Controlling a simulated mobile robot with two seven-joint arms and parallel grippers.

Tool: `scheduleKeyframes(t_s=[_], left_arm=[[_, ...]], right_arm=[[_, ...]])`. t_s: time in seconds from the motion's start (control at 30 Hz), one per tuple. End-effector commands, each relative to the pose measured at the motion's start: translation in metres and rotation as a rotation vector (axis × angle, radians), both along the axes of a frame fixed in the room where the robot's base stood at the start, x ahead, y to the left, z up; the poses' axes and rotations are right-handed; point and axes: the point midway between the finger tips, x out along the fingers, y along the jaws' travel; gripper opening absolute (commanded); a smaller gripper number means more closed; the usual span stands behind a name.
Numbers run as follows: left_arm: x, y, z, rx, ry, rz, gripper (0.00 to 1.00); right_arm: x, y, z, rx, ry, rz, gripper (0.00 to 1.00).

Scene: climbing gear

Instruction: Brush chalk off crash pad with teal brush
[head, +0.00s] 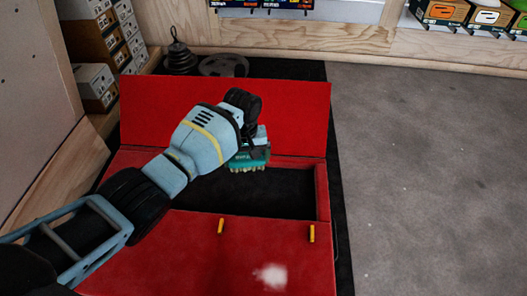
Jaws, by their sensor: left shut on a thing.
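The red crash pad (180,250) lies on a black mat, with a raised red panel at its back and a dark recess in its middle. A white chalk patch (272,276) lies on the red front section, near the bottom of the head view. My left gripper (256,146) is shut on the teal brush (250,161). The brush is over the back part of the dark recess, with its pale bristles facing down. It is apart from the chalk patch. My right gripper is not in view.
Stacked boxes (97,85) are at the left, and a dark weight stack (181,57) stands behind the pad. Shoe boxes (490,16) sit on a wooden ledge. Grey floor (430,180) at the right is clear.

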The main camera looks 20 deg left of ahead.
Motion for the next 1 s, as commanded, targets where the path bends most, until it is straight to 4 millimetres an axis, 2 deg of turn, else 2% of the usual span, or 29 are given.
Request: scheduleKeyframes(t_s=[0.03,0.13,0.2,0.4,0.57,0.7,1.0], left_arm=[[0.007,-0.001,0.028,0.004,-0.011,-0.014,0.77],[0.006,-0.008,0.075,0.006,-0.011,-0.05,0.77],[-0.001,-0.014,0.106,0.008,-0.01,-0.085,0.77],[-0.037,-0.027,0.161,0.008,-0.005,-0.181,0.77],[-0.076,-0.031,0.188,0.007,-0.002,-0.253,0.77],[-0.114,-0.029,0.202,0.006,0.0,-0.313,0.77],[-0.198,-0.009,0.218,0.003,0.001,-0.407,0.77]], right_arm=[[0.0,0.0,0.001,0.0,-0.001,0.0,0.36],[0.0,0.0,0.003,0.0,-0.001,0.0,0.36],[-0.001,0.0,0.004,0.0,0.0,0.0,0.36],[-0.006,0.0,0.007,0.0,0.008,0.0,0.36],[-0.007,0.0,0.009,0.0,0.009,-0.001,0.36],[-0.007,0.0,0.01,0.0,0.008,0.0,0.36],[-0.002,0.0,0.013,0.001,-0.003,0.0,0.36]])
